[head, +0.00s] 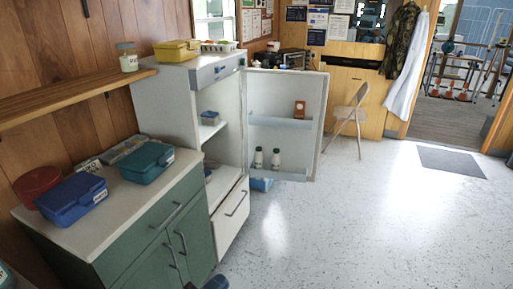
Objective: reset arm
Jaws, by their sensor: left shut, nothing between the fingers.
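My left gripper (215,283) shows only as a small dark blue and black part at the bottom edge, in front of the green cabinet. It is shut with nothing in it, and most of it is cut off by the frame. My right gripper is not in view. The white fridge (165,95) stands beyond the cabinet with its door (287,95) wide open to the right. The green cabinet (150,235) has its doors shut.
On the cabinet top stand a blue box (72,198), a teal box (146,163) and a red round tub (37,184). A wooden shelf (70,98) juts from the left wall. A folding chair (346,118) stands at the back. The floor (370,225) at right is clear.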

